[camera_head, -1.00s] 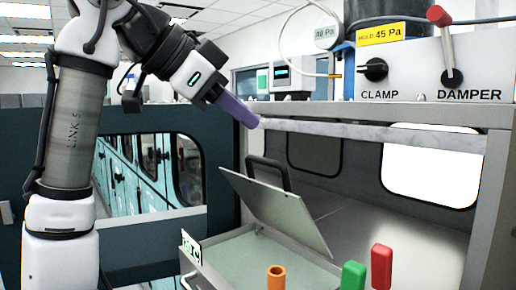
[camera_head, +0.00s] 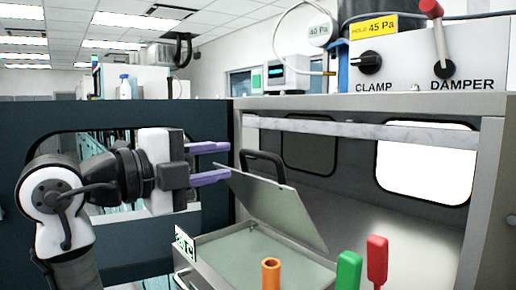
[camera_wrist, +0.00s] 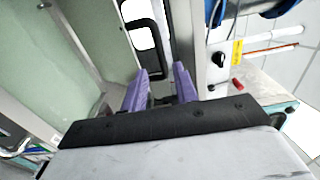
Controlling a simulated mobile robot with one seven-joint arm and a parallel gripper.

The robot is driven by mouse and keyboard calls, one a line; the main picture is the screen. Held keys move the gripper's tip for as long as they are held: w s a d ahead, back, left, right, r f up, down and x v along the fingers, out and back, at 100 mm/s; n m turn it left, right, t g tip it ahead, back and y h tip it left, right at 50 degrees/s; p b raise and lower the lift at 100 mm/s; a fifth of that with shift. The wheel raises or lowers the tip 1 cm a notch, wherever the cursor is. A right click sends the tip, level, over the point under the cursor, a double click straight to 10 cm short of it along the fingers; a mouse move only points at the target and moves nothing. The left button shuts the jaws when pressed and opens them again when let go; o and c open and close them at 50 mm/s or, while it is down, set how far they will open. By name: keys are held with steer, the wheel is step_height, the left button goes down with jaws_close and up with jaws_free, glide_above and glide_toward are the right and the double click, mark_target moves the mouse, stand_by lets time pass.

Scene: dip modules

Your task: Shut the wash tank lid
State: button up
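The wash tank (camera_head: 215,238) is an open metal box at the lower middle of the head view. Its lid (camera_head: 275,205) is a flat grey plate, raised and tilted. A black loop handle (camera_head: 262,155) shows at the lid's upper edge. My gripper (camera_head: 228,161), with purple fingers, is to the left of the handle. Its fingers are apart with nothing between them. In the head view the lower fingertip appears close to the lid's upper left corner; contact cannot be told. In the wrist view the handle (camera_wrist: 135,12) lies just beyond the fingertips (camera_wrist: 160,72).
The tank stands in a grey cabinet whose top bar (camera_head: 360,130) runs above the lid. An orange tube (camera_head: 271,273), a green handle (camera_head: 348,270) and a red handle (camera_head: 377,262) stand at the front. A panel with CLAMP and DAMPER controls (camera_head: 420,60) sits above right.

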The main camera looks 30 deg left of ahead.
mark_target(255, 156)
steer(key=p+x, duration=0.3)
steer(key=x, duration=0.6)
jaws_close()
